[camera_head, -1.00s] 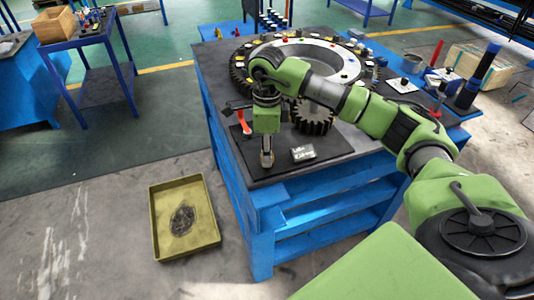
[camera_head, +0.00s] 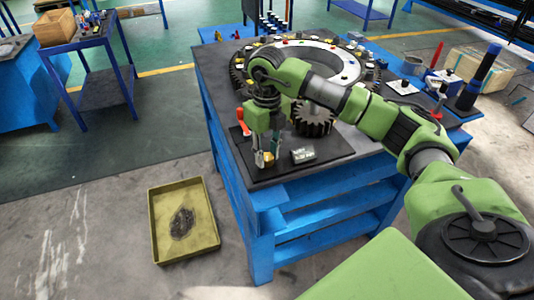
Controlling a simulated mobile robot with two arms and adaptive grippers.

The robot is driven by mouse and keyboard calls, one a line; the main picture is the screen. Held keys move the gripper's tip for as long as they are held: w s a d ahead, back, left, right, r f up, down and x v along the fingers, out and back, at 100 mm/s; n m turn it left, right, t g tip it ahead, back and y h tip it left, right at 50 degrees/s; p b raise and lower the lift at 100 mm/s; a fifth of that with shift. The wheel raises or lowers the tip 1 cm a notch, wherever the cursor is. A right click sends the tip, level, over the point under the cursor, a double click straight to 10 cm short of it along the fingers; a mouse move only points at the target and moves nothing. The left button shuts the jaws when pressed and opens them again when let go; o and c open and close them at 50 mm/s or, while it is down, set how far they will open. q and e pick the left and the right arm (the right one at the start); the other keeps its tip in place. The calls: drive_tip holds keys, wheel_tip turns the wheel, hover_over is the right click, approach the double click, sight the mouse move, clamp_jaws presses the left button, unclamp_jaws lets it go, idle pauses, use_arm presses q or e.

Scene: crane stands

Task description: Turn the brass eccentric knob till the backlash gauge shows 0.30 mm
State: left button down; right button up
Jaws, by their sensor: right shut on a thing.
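My right gripper (camera_head: 266,157) points down at the front left of the dark plate on the blue workbench. It is shut on the brass eccentric knob (camera_head: 268,158), of which only a small part shows between the fingers. A dark toothed pinion (camera_head: 313,122) stands behind the gauge, close to the big gear ring (camera_head: 352,82). My left gripper is not in view.
A red-handled part (camera_head: 243,122) stands left of my gripper. The blue workbench (camera_head: 262,225) has its front edge close by. A yellow tray (camera_head: 157,228) with a dark patch lies on the floor. Small parts and a dark blue cylinder (camera_head: 487,65) stand at the right.

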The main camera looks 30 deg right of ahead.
sight(267, 157)
drive_tip(key=shift+m, duration=0.6)
drive_tip(key=o, duration=1.1)
wheel_tip(267, 157, up, 12)
idle(0.5)
